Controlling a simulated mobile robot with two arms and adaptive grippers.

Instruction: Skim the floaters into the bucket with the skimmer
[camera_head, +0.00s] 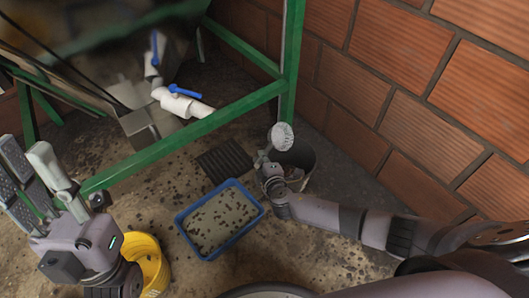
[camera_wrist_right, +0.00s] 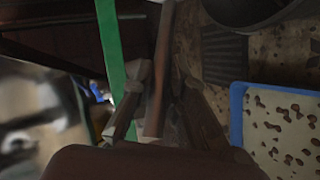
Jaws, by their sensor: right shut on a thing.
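My right gripper (camera_head: 265,163) is shut on the handle of the skimmer, whose pale round head (camera_head: 282,136) shows at the back rim of a dark grey bucket (camera_head: 308,178). I cannot tell whether the head touches the bucket. In the right wrist view the brownish handle (camera_wrist_right: 158,75) runs between the fingers (camera_wrist_right: 160,110). Many dark floaters (camera_head: 221,214) lie spread over the pale liquid in a blue-rimmed tub (camera_head: 181,222), which also shows in the wrist view (camera_wrist_right: 236,110). My left gripper (camera_head: 42,178) is empty, with its fingers apart, at the left.
A dark floor grate (camera_head: 225,159) lies behind the tub. A green frame (camera_head: 190,133) with white pipes and blue-handled valves (camera_head: 187,104) stands behind. A brick wall (camera_head: 410,100) bounds the right.

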